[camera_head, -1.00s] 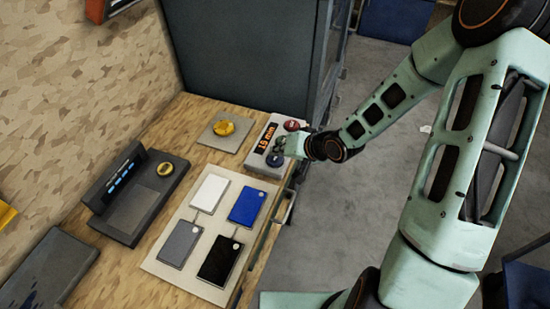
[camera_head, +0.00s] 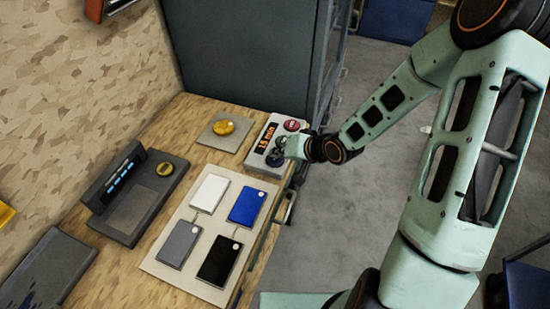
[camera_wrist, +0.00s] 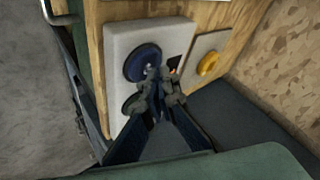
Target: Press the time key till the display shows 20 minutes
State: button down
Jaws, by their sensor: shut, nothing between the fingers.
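A pale control box (camera_head: 259,165) stands at the far right corner of the wooden bench. Its dark display (camera_head: 266,138) has orange text that looks like 15 min, though the digits are small. The box carries a red key (camera_head: 291,125), a dark key (camera_head: 281,142) and a blue key (camera_head: 274,159). My gripper (camera_head: 284,150) is shut and empty, close over the keys. In the wrist view my fingertips (camera_wrist: 153,75) lie beside the blue key (camera_wrist: 138,62), with the dark key (camera_wrist: 129,103) partly hidden behind them. Whether they touch a key is unclear.
A yellow button on a grey plate (camera_head: 213,144) sits left of the box. A light board (camera_head: 154,261) with several coloured pads lies nearer, beside a dark console (camera_head: 123,228). A dark cabinet (camera_head: 240,60) stands behind. Floor is open to the right.

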aim_at(278, 160)
jog(key=shift+f, duration=0.4)
dwell(0.5)
jog(key=shift+r, duration=0.1)
jog(key=shift+r+p, duration=0.6)
jog(key=shift+r, duration=0.1)
jog(key=shift+r, duration=0.1)
notch_tip(278, 160, up, 5)
jog(key=p, duration=0.5)
dwell(0.6)
